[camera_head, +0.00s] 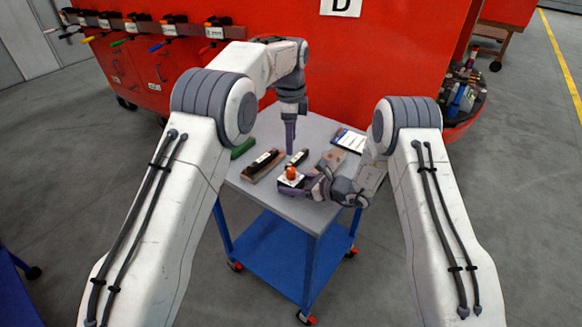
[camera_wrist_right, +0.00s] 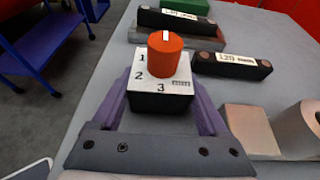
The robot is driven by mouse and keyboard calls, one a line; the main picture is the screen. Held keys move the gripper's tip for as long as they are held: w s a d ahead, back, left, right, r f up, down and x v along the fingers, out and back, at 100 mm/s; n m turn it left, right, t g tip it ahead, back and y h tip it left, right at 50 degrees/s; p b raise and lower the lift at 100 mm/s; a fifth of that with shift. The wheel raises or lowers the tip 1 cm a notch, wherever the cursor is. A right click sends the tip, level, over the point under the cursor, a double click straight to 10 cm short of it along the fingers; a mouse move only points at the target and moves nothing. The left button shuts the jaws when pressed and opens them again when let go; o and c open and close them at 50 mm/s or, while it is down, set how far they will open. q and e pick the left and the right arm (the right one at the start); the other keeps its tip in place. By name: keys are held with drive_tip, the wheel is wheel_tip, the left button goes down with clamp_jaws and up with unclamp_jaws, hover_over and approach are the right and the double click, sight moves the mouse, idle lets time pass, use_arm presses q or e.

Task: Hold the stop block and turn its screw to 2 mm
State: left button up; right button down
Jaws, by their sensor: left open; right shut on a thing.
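The stop block (camera_head: 291,182) is on the grey cart top near its front edge. In the right wrist view the stop block (camera_wrist_right: 160,103) has a dark body and a white top plate marked 1, 2 and 3. An orange screw knob (camera_wrist_right: 165,56) stands on the plate, with a white mark at its far side, away from the numeral 3. My right gripper (camera_wrist_right: 160,98) is shut on the block, one purple finger along each side. My left gripper (camera_head: 290,151) points down, open, above and behind the orange knob (camera_head: 291,172), apart from it.
A labelled black bar on a brown block (camera_head: 262,165) and a shorter labelled black bar (camera_wrist_right: 232,66) lie near the stop block. A green block (camera_head: 243,147) is at the left edge. A white card (camera_head: 349,140) lies behind.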

sight(291, 169)
use_arm(q)
wheel_tip(291, 169, down, 10)
drive_tip(key=shift+f, duration=0.1)
idle(0.4)
clamp_jaws()
